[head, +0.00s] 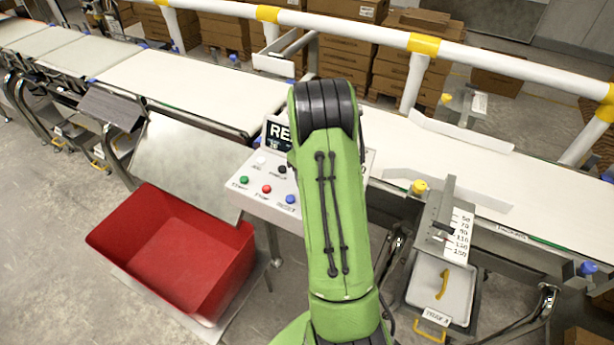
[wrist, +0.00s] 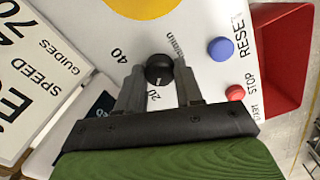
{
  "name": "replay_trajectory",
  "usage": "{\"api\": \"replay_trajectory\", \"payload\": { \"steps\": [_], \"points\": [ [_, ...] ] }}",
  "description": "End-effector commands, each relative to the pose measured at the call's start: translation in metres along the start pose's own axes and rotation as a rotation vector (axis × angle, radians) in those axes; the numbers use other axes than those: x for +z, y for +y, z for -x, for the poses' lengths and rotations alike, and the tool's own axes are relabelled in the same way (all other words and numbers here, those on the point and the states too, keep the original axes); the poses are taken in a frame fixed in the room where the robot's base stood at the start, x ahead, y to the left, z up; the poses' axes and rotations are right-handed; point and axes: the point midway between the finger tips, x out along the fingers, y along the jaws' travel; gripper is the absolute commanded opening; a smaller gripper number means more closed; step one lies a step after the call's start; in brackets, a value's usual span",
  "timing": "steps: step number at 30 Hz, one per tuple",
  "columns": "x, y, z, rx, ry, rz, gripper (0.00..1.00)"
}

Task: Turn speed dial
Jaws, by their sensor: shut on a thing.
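The speed dial (wrist: 159,69) is a small black knob with a white pointer mark. In the wrist view it sits on a white panel (wrist: 205,22) with the printed marks "20" and "40" and the word "min" around it. My gripper (wrist: 160,84) has one finger on each side of the knob and is shut on it. The mark on the knob points toward the "20", down in the wrist view. In the head view my green arm hides the dial and the gripper; part of the control panel (head: 262,200) shows to its left.
Next to the dial are a blue RESET button (wrist: 220,48) and a red STOP button (wrist: 235,93). A red bin (head: 175,250) stands on the floor at the left. The white belt (head: 190,85) runs behind the panel, under a white and yellow rail (head: 345,28).

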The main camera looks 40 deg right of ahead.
Motion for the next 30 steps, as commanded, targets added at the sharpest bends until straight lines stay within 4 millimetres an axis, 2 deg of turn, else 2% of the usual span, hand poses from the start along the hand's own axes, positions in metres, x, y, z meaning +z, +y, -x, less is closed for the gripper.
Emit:
{"api": "replay_trajectory", "payload": {
  "steps": [7,8,12,13,20,23,26,30],
  "points": [
    [-0.001,0.000,0.001,0.002,0.004,0.003,0.05],
    [-0.001,0.000,0.001,0.002,0.004,0.003,0.37],
    [-0.001,0.000,0.001,0.001,0.003,0.002,0.58],
    [-0.001,0.000,0.001,0.001,0.003,0.001,0.61],
    [0.000,0.000,0.001,0.000,0.001,0.001,0.61],
    [-0.001,0.000,0.008,0.001,0.003,0.001,0.61],
    [-0.001,0.000,0.028,0.002,0.005,0.001,0.61],
    [-0.001,0.000,0.069,0.003,0.007,0.002,0.61]
  ]
}}
